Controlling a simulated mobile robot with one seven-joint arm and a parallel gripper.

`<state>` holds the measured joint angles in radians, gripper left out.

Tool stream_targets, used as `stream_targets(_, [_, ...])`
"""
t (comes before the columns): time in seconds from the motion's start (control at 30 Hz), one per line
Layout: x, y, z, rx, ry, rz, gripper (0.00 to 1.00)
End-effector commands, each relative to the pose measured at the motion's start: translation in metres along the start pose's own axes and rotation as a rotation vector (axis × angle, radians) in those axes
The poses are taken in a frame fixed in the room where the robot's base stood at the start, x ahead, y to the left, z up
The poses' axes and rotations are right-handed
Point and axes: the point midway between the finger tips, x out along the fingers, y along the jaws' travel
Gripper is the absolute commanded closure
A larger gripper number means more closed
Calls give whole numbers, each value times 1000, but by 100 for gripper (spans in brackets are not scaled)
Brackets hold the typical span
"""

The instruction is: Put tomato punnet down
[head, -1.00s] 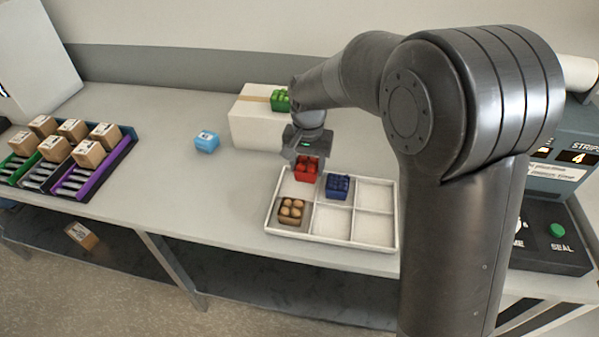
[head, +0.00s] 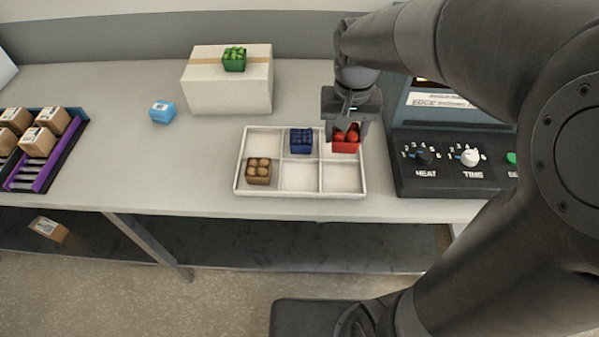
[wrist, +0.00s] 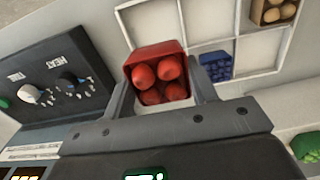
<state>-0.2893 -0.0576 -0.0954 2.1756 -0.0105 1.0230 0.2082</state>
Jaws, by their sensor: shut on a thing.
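The tomato punnet (head: 346,141) is a red box of red tomatoes; it also shows in the wrist view (wrist: 158,78). My gripper (head: 350,122) is shut on it, with a finger on each side in the wrist view (wrist: 165,95). The punnet is over the back right compartment of the white divided tray (head: 341,179). I cannot tell whether it touches the tray floor. A blue punnet (head: 301,142) sits in the back middle compartment. A brown punnet (head: 258,171) sits in the front left compartment. The other front compartments and the back left one are empty.
A sealing machine with knobs (head: 440,165) stands close to the tray's right. A white carton (head: 226,90) with a green punnet (head: 234,59) on top stands behind the tray. A light blue box (head: 162,111) is further left. Bins of brown boxes (head: 36,142) stand at far left.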

Motion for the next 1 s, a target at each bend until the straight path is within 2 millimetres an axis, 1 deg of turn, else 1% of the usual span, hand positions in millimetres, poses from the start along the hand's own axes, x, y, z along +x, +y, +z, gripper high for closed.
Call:
stream_targets(0.03, [0, 7, 9, 0, 1, -1, 71])
stream_targets(0.1, [1, 14, 18, -3, 0, -2, 71])
stream_targets(0.2, [3, 18, 26, -7, -1, -3, 71])
stream_targets(0.27, [6, 16, 28, -10, -2, -3, 71])
stream_targets(0.37, [15, 3, 27, -14, -4, -3, 71])
stream_targets(0.6, [48, -52, 20, -15, -5, -2, 71])
stream_targets(0.7, [60, -72, 16, -15, -4, -2, 71])
stream_targets(0.83, [70, -88, 13, -11, -2, -3, 71])
stream_targets(0.93, [73, -94, 12, -10, -1, -3, 71])
stream_targets(1.0, [80, -95, 12, -10, -3, -3, 71])
